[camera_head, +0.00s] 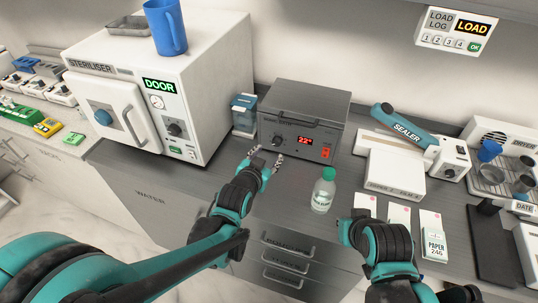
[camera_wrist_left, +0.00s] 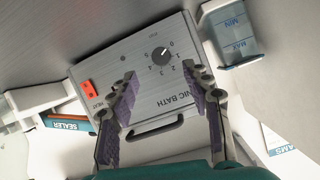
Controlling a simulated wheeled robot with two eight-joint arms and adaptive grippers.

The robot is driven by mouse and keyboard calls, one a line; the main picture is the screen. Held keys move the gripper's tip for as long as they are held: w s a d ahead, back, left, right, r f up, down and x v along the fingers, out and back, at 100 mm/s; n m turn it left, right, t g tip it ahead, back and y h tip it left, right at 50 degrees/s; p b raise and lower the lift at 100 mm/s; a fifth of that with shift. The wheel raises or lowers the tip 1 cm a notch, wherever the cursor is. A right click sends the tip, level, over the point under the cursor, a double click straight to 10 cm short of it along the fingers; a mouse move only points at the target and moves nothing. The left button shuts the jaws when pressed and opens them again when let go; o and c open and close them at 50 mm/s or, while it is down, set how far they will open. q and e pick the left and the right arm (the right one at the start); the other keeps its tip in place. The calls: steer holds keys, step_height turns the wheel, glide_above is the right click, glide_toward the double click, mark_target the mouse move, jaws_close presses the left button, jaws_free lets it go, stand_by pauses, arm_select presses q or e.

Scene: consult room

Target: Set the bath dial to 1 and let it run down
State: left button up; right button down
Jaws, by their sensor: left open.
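The grey metal bath (camera_head: 309,107) stands at the back of the counter, with a dark dial (camera_head: 277,140) low on its front left. In the left wrist view the bath's panel (camera_wrist_left: 172,100) appears turned over, and the dial (camera_wrist_left: 159,66) has a scale from 0 to 5. The dial's white mark seems to face the 0 side. My left gripper (camera_head: 266,157) is open just in front of the dial; its purple-padded fingers (camera_wrist_left: 162,80) lie on either side of it in the wrist view, apart from it. My right arm shows at lower right; its fingers do not show.
A red display (camera_head: 305,140) and red switch (camera_head: 325,153) sit right of the dial. A blue water container (camera_head: 243,112) and the white steriliser (camera_head: 160,85) stand left. A green-capped bottle (camera_head: 323,190) stands in front of the bath. The sealer (camera_head: 405,132) is to the right.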

mark_target(276, 144)
arm_select(q)
steer(key=b+x, duration=0.2)
steer(key=x, duration=0.5)
steer(key=shift+f, duration=0.1)
arm_select(e)
step_height(276, 144, down, 3)
steer(key=shift+a+r, duration=0.1)
steer(key=shift+r, duration=0.05)
arm_select(q)
steer(key=shift+w+f+b, duration=0.1)
steer(key=shift+w+b, duration=0.2)
steer(key=shift+w, duration=0.15)
steer(key=shift+c, duration=0.4)
jaws_close()
